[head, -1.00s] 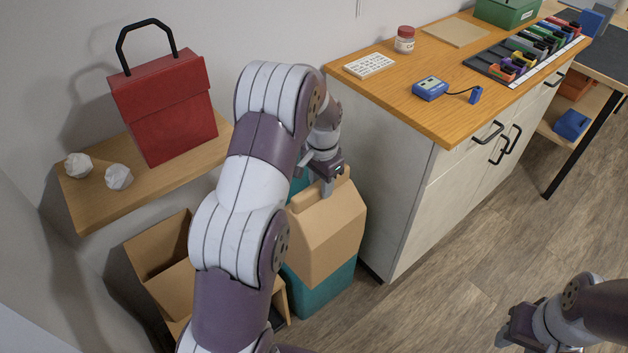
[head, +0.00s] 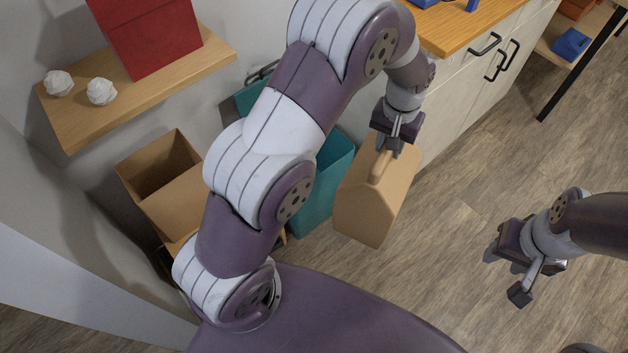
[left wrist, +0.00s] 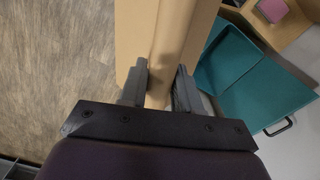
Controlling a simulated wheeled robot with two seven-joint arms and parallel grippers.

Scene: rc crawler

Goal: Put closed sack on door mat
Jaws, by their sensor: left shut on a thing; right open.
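The closed sack (head: 366,204) is a tan, house-shaped bag with a folded ridge on top. My left gripper (head: 391,148) is shut on its top ridge and holds the sack in front of the cabinet. In the left wrist view the two fingers (left wrist: 161,88) pinch the tan ridge of the sack (left wrist: 185,25). My right gripper (head: 515,275) is open and empty over the wood floor at the right. I see no door mat in these frames.
A teal bin (head: 326,180) with its lid open stands behind my left arm. An open cardboard box (head: 160,170) is at the left, under a wooden shelf (head: 130,98) with a red bag (head: 150,35). The floor (head: 460,215) at the right is clear.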

